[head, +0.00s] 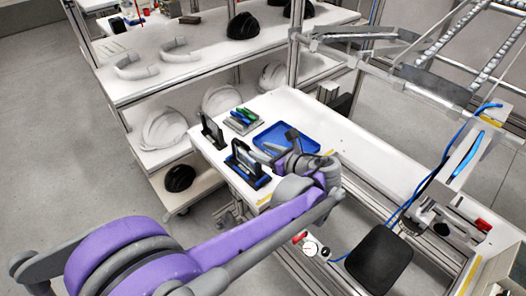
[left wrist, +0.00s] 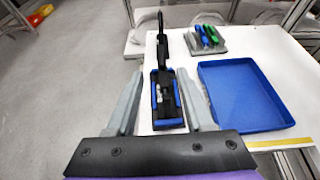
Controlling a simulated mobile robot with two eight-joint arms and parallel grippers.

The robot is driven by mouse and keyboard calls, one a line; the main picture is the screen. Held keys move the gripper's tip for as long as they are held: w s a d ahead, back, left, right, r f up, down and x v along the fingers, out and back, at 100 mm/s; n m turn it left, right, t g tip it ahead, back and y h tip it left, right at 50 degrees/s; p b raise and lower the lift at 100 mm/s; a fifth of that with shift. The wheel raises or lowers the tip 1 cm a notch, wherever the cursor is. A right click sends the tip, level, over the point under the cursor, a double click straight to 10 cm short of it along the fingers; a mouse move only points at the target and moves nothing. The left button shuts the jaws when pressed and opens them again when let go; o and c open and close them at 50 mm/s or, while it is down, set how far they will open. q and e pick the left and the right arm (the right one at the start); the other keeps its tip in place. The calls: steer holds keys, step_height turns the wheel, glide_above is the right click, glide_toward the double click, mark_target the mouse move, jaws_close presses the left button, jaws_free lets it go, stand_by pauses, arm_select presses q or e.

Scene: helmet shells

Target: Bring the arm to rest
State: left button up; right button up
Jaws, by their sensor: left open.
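My left arm (head: 215,245), purple and grey, reaches from the lower left of the head view over the white worktable (head: 345,155). Its gripper (head: 264,155) is beside a black upright fixture with blue parts (head: 243,165). In the left wrist view the two grey fingers (left wrist: 160,80) are spread apart, with the black and blue fixture (left wrist: 167,98) showing in the gap between them. No held object shows in the gripper. I cannot tell whether the fingers touch the fixture. My right gripper is not in view.
A blue tray (head: 270,138) lies near the gripper. A second black fixture (head: 211,130) and a grey holder with green and blue tools (head: 243,120) stand behind. White shelves (head: 190,62) carry helmet shells (head: 163,129). A black pad (head: 379,258) is at the lower right.

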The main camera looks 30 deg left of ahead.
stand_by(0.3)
arm_select(q)
steer(key=s+d+f+n+h+p, duration=0.1)
steer(key=s+d+f+n+h, duration=0.1)
steer(key=s+n, duration=0.5)
steer(key=s+d+f+n+h+p, duration=0.1)
steer(key=s+d+f+n+h, duration=0.1)
steer(key=s+d+n+h, duration=0.2)
steer(key=s+d+f+n+h+p, duration=0.2)
steer(key=s+n+h, duration=0.4)
steer(key=s+n, duration=0.4)
steer(key=shift+s+d+f+n+t+h, duration=0.3)
steer(key=shift+d+f+n, duration=0.1)
steer(key=shift+f+n, duration=0.1)
